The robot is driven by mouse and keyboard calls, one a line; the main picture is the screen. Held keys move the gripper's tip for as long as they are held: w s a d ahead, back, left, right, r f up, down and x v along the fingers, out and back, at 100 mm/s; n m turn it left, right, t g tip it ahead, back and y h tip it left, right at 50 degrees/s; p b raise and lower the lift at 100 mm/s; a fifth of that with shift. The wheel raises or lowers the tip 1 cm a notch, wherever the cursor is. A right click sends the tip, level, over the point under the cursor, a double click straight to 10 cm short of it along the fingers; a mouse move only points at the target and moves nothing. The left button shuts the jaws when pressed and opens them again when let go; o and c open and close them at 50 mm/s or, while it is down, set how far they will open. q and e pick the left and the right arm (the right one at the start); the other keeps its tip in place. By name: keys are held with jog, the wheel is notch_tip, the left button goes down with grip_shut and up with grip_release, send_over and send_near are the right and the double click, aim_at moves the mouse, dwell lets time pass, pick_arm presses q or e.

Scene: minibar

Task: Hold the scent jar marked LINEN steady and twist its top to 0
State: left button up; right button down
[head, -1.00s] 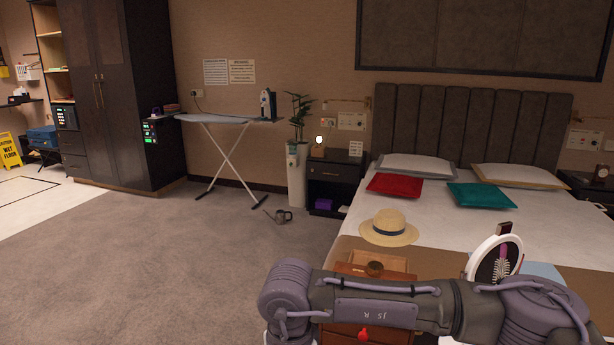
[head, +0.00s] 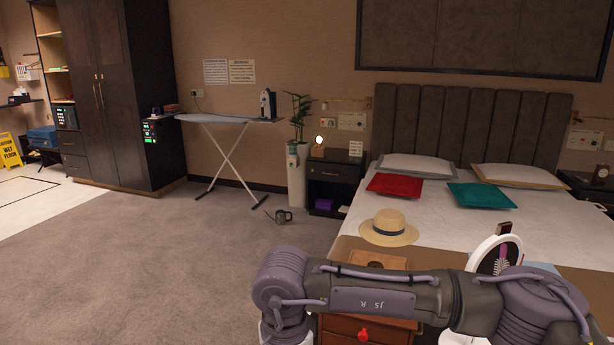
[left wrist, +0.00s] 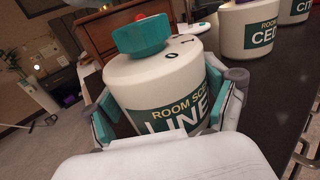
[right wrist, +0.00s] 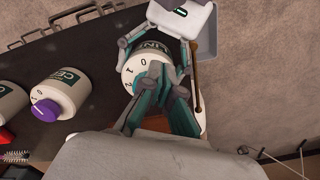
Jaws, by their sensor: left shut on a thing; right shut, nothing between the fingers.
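The LINEN scent jar (left wrist: 160,90) is white with a green label and a teal top (left wrist: 141,36). The marks 0 and 1 show on its shoulder in the left wrist view. My left gripper (left wrist: 168,92) is shut around the jar's body, with a finger on each side. In the right wrist view the jar (right wrist: 150,50) stands at the table's edge, with the marks 0, 1 and 2 visible. My right gripper (right wrist: 156,88) is shut and empty, its fingers in front of the jar's top. They hide most of the top, and I cannot tell whether they touch it.
A similar jar (right wrist: 58,98) with a purple top stands left of the LINEN jar on the dark table (right wrist: 95,60); it also shows in the left wrist view (left wrist: 246,30), with another jar beyond it. A wooden drawer box (head: 350,330) and a straw hat (head: 389,228) are near my arm.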

jog(key=shift+r, duration=1.9)
jog(key=m, duration=0.3)
jog(key=w+m, duration=0.1)
jog(key=m, duration=0.2)
jog(key=shift+f, duration=3.05)
jog(key=shift+w+d, duration=0.15)
jog(key=shift+d, duration=0.15)
